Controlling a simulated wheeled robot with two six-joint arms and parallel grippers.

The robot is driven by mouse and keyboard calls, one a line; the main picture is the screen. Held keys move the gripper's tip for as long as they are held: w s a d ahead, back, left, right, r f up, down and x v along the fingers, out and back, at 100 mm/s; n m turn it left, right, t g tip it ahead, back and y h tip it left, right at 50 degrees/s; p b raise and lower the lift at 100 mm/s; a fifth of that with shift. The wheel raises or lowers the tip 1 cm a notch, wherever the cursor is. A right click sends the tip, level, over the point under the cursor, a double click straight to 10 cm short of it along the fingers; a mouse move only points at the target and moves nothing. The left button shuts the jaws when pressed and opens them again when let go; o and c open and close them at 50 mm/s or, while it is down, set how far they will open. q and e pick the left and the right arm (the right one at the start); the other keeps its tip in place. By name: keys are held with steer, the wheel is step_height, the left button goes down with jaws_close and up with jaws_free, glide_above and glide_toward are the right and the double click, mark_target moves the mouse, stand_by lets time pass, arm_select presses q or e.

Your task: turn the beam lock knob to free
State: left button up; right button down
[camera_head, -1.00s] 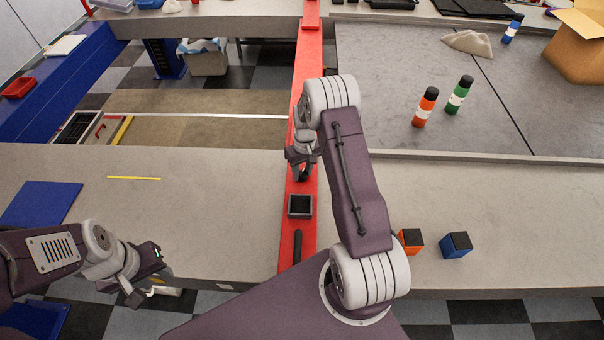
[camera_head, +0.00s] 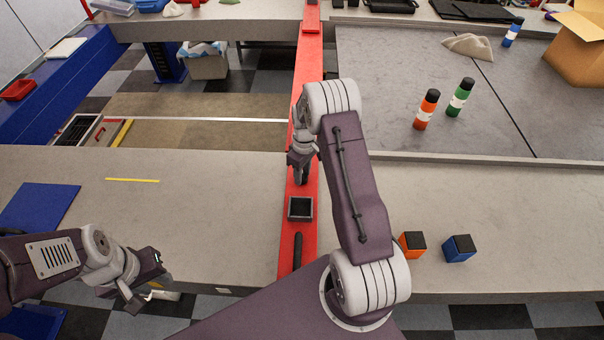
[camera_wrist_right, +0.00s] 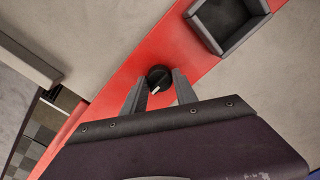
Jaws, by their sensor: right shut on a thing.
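The beam lock knob (camera_wrist_right: 160,78) is a round black knob with a white pointer mark, set on the red beam (camera_head: 308,90). In the right wrist view it sits between the fingertips of my right gripper (camera_wrist_right: 160,86), which is shut on it. In the head view my right gripper (camera_head: 302,168) points down at the beam and largely hides the knob. The pointer mark slants toward the lower left in the wrist view. My left gripper (camera_head: 146,284) hangs by the front edge of the counter, away from the beam; its finger gap is unclear.
A dark open square box (camera_head: 300,208) sits on the beam just nearer than the knob, with a black handle (camera_head: 297,250) nearer still. Orange (camera_head: 413,243) and blue (camera_head: 459,248) cubes stand on the counter to the right. Counter left of the beam is mostly clear.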

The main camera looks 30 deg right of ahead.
mark_target(304, 173)
steer(key=shift+w+d+r, duration=0.1)
steer(key=c, duration=1.1)
jaws_free()
steer(key=shift+c, duration=0.2)
steer(key=shift+o, duration=0.7)
steer(key=shift+r, duration=0.35)
steer(key=r, duration=0.2)
steer(key=r+b, duration=0.1)
steer(key=r, duration=0.2)
steer(key=r+b, duration=0.1)
steer(key=r, duration=0.2)
steer(key=shift+d+r, duration=0.2)
steer(key=shift+d, duration=0.05)
